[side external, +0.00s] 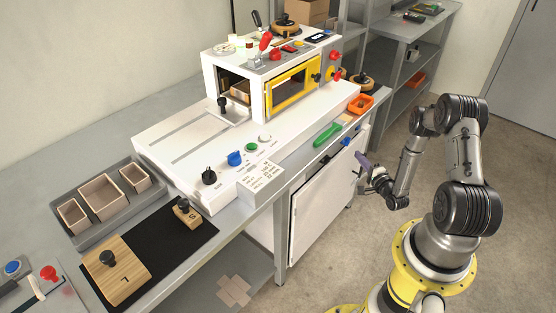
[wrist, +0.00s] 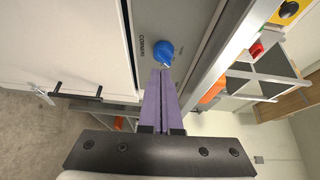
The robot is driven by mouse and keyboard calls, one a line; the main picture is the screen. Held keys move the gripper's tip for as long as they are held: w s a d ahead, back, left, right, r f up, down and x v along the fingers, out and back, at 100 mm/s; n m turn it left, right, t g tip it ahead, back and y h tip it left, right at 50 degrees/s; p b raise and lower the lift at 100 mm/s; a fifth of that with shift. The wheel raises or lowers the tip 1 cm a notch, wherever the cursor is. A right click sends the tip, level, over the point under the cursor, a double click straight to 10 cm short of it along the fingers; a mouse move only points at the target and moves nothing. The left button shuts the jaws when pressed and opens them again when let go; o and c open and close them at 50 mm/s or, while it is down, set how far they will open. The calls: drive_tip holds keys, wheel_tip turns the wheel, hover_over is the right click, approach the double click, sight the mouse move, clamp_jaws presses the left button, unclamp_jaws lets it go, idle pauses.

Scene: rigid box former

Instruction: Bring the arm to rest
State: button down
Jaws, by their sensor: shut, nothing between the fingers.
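My gripper (side external: 362,163) is in front of the white machine cabinet, off to the right of the bench, with its purple fingers pointing up toward the cabinet front. In the wrist view the two purple fingers (wrist: 164,98) lie together with nothing between them. A blue knob (wrist: 163,52) on the grey panel shows just past the fingertips; whether they touch it cannot be told. In the side view a blue knob (side external: 346,141) sits on the cabinet front beside my gripper. My arm reaches over from its yellow base at the lower right.
A white door (side external: 318,205) with a black handle (wrist: 76,95) is close to my gripper. The white machine (side external: 255,85) has a yellow-framed window. An orange tray (side external: 360,104) and green handle (side external: 327,134) lie at its edge. Floor (side external: 520,200) right of the arm is clear.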

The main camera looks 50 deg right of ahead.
sight(347, 143)
drive_tip(key=w+g, duration=0.1)
drive_tip(key=w+d+r+n+g, duration=0.1)
drive_tip(key=w+g+y, duration=0.1)
drive_tip(key=w, duration=0.1)
drive_tip(key=shift+d+r+n, duration=0.2)
drive_tip(key=shift+r+n, duration=0.1)
drive_tip(key=shift+n, duration=0.1)
drive_tip(key=s+a+r+n+g+y, duration=0.1)
drive_tip(key=a+r+n+g+y, duration=0.7)
drive_tip(key=a+r, duration=1.55)
drive_tip(key=s+a+r+n+t+h, duration=0.1)
drive_tip(key=s+a+r+n, duration=0.65)
drive_tip(key=r, duration=0.25)
drive_tip(key=s+a+r+n, duration=0.2)
drive_tip(key=s+a+n, duration=0.1)
drive_tip(key=s, duration=0.3)
drive_tip(key=s+a+r+n, duration=0.2)
drive_tip(key=s+n, duration=0.1)
drive_tip(key=s, duration=0.4)
drive_tip(key=shift+a+r+y, duration=0.3)
drive_tip(key=shift+a+r, duration=0.1)
